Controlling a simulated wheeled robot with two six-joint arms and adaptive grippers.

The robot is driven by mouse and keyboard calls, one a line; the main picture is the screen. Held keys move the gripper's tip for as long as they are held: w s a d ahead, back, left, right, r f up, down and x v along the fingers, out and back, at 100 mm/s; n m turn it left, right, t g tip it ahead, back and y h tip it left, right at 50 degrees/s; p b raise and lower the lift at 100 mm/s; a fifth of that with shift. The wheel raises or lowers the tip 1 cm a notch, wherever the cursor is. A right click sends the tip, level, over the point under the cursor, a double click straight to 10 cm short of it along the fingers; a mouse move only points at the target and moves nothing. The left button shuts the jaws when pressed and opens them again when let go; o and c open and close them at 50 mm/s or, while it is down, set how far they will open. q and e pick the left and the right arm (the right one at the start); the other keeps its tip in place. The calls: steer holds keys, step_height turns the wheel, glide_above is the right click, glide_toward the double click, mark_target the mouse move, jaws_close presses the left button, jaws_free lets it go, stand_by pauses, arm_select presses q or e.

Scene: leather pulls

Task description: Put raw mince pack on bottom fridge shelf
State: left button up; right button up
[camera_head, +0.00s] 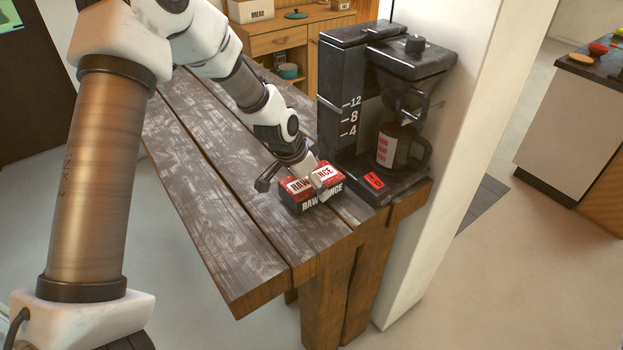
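The raw mince pack (299,200) is a small dark box with a red and white top label. It lies on the dark plank table (205,185) near its front right end. My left gripper (293,183) is over the pack, pointing down. Its fingers look spread: a dark one stands left of the pack with a small gap, and a pale one overlaps the label on the right. Any contact is hard to make out, and the gripper covers part of the label. My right gripper is out of view. No fridge or fridge shelf is visible.
A black coffee machine (345,90) with a dark mug (392,150) stands close right of the pack, beside a white wall (440,190). The table's left part is bare. A wooden cabinet (275,42) is behind; another counter (560,125) is far right.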

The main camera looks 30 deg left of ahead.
arm_select(q)
steer(key=shift+w+f, duration=0.15)
steer(key=shift+f, duration=0.25)
steer(key=o, duration=1.5)
steer(key=shift+c, duration=0.2)
